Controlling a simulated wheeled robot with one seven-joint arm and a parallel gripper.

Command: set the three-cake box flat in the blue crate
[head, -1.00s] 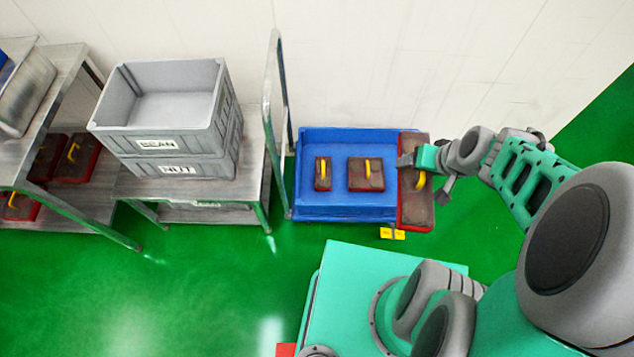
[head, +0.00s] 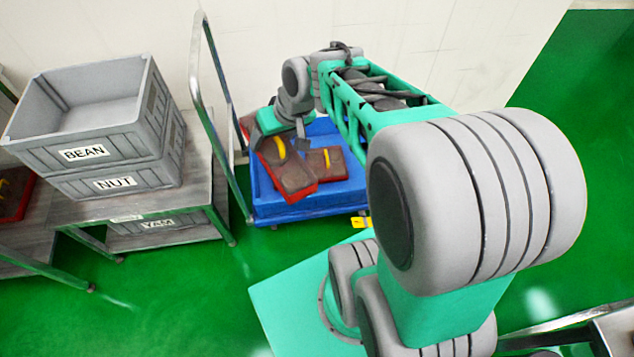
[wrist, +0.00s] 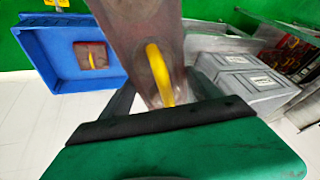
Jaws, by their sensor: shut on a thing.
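My gripper (head: 284,138) is shut on the yellow handle of the three-cake box (head: 290,178), a long brown-topped box with red sides. In the head view the held box overlaps the left part of the blue crate (head: 300,208), turned at an angle to its walls. In the wrist view the held box (wrist: 140,25) fills the upper middle, its handle (wrist: 158,75) between the fingers, and the crate (wrist: 45,60) is off to the left. I cannot tell its height over the crate. A shorter box (head: 328,162) lies in the crate, partly hidden by the held one.
A metal trolley rail (head: 208,80) stands upright just left of the crate.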

